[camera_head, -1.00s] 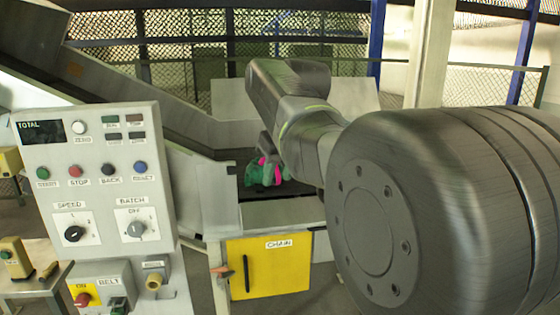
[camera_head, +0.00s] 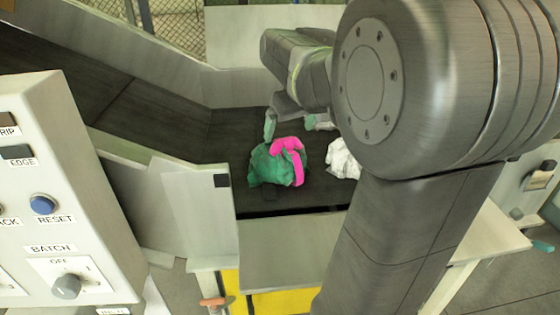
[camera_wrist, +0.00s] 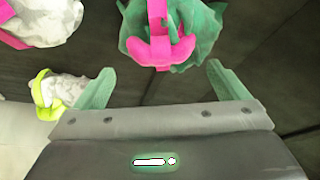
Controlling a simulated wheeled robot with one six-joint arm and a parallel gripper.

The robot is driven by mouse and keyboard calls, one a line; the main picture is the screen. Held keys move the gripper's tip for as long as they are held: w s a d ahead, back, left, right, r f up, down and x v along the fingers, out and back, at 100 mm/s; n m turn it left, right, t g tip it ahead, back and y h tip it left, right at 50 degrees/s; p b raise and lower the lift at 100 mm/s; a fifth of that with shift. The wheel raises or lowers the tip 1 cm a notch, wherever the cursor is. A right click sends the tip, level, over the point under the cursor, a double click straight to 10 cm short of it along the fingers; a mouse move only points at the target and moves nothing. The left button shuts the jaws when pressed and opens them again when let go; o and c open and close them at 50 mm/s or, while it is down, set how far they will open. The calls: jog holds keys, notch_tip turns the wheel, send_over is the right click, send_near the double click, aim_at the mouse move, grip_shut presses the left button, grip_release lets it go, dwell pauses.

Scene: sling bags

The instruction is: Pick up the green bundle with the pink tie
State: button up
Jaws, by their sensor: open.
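The green bundle (camera_head: 268,166) lies on the dark belt, with its pink tie (camera_head: 291,152) at its upper right side. In the wrist view the green bundle (camera_wrist: 205,38) is at the top centre, and its pink tie (camera_wrist: 158,45) faces the camera. My gripper (camera_head: 292,124) is just behind and above the bundle in the head view. In the wrist view my gripper (camera_wrist: 158,82) has its two green fingers spread wide. The bundle lies ahead of the fingertips, with nothing between the fingers.
A white bundle (camera_head: 343,160) lies right of the green one, partly hidden by my arm. A pale bundle with a yellow-green tie (camera_wrist: 45,88) is at the left of the wrist view. A control panel (camera_head: 50,200) and the belt's side walls (camera_head: 190,205) stand near.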

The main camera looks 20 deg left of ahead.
aim_at(285, 137)
jog(key=shift+p+x, duration=0.3)
jog(key=shift+x, duration=1.8)
jog(key=shift+a+r, duration=0.1)
jog(key=shift+a, duration=0.1)
jog(key=c, duration=1.7)
